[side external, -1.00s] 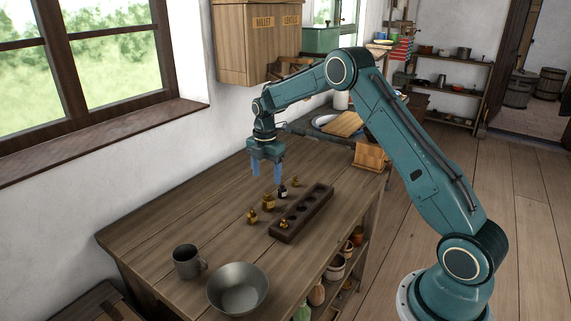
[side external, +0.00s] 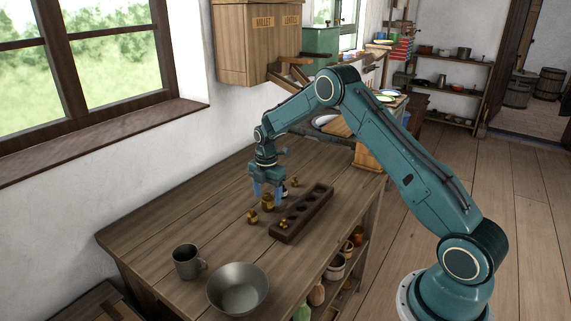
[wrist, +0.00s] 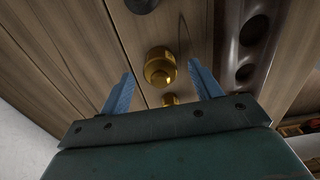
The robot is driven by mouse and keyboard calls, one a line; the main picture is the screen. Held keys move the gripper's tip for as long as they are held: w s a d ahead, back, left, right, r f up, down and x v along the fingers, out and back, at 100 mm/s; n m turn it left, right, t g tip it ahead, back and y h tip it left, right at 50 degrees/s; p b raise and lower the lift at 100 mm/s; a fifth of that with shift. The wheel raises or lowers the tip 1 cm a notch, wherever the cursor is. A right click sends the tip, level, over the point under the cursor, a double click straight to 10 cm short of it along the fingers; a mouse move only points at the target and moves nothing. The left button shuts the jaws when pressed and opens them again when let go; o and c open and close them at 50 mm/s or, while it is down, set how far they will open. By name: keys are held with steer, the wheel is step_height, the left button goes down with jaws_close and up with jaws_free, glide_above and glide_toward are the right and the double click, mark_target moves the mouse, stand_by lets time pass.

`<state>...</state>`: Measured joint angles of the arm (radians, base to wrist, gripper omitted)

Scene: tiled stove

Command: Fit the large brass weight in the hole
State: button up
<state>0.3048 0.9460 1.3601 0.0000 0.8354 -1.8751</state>
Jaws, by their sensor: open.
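A brass weight (side external: 267,203), the larger-looking one, stands upright on the table below my gripper (side external: 267,193). In the wrist view this brass weight (wrist: 160,67) shows between the fingertips of my gripper (wrist: 160,72). My gripper is open, points down and holds nothing; I cannot tell whether its fingers reach down beside the weight. The dark wooden block (side external: 318,208) with a row of round holes lies to the right. In the wrist view the block (wrist: 273,45) shows two dark holes along the right side.
Another brass weight (side external: 252,216) stands nearer the front, and a small one (side external: 284,223) is at the block's near end. A metal mug (side external: 186,262) and bowl (side external: 238,289) stand at the near end.

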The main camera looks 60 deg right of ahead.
mark_target(268, 193)
steer(key=shift+f, duration=1.4)
jaws_close()
steer(key=shift+r, duration=0.2)
step_height(268, 193, up, 20)
steer(key=shift+d+f, duration=0.1)
steer(key=shift+f, duration=0.1)
stand_by(0.5)
steer(key=s+d+f, duration=0.4)
steer(key=s+d, duration=0.1)
steer(key=d, duration=0.2)
steer(key=s+d+f, duration=0.5)
steer(key=s+d, duration=0.1)
steer(key=d, duration=0.1)
steer(key=shift+d+f, duration=0.25)
